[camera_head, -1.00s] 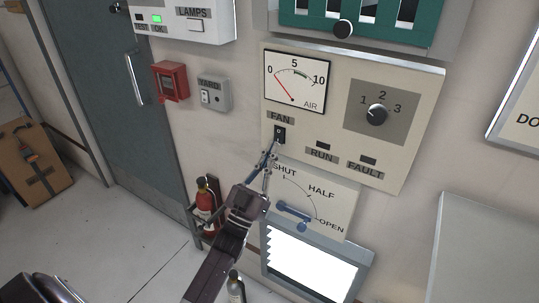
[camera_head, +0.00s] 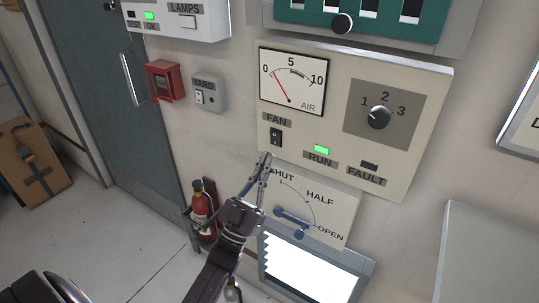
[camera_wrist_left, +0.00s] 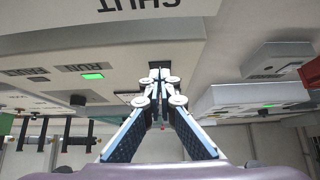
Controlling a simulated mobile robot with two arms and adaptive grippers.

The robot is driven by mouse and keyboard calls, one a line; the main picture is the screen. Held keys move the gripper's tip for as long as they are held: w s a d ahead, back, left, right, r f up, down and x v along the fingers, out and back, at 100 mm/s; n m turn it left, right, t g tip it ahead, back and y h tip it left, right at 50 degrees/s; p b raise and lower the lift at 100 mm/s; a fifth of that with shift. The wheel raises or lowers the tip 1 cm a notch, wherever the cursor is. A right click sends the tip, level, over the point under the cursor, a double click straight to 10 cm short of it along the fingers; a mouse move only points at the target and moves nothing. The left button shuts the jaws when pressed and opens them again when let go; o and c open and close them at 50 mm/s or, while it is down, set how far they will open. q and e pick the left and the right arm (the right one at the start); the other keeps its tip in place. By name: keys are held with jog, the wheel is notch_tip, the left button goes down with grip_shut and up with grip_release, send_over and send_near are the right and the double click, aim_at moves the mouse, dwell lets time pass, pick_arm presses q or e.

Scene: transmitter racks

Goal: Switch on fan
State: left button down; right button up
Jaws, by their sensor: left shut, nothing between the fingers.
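The FAULT lamp (camera_head: 369,166) is dark. The AIR gauge (camera_head: 293,80) has its needle near the low end. My left gripper (camera_head: 266,157) is shut and empty, its tips just below the switch and apart from it. It also shows in the left wrist view (camera_wrist_left: 159,72). My right gripper is not in view.
A SHUT/HALF/OPEN plate with a blue lever (camera_head: 294,217) is right of my left gripper. A rotary knob (camera_head: 379,117) sits on the panel. A YARD switch box (camera_head: 208,94), red call box (camera_head: 164,81) and fire extinguisher (camera_head: 200,213) are to the left.

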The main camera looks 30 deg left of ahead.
pick_arm(q)
jog(key=v, duration=0.9)
jog(key=shift+f, duration=0.45)
notch_tip(320, 180, down, 22)
jog(key=w+d+n+g+y, duration=0.1)
jog(key=w+d+g, duration=0.1)
jog(key=g, duration=0.5)
jog(key=s+d+f+g, duration=0.2)
jog(key=s+f+g, duration=0.1)
jog(key=f, duration=0.6)
jog(key=s+d+f+g, duration=0.1)
jog(key=s+f+g, duration=0.25)
jog(key=f, duration=0.55)
jog(key=s+d+f+m+g, duration=0.2)
jog(key=s+f+g, duration=0.3)
jog(key=s+f, duration=0.85)
jog(key=s+f+g, duration=0.3)
jog(key=s+f, duration=0.1)
jog(key=s, duration=0.7)
jog(key=s+f+m+g, duration=0.1)
jog(key=s+f+g, duration=0.3)
jog(key=s, duration=0.7)
jog(key=shift+d+f, duration=0.2)
jog(key=shift+s, duration=0.1)
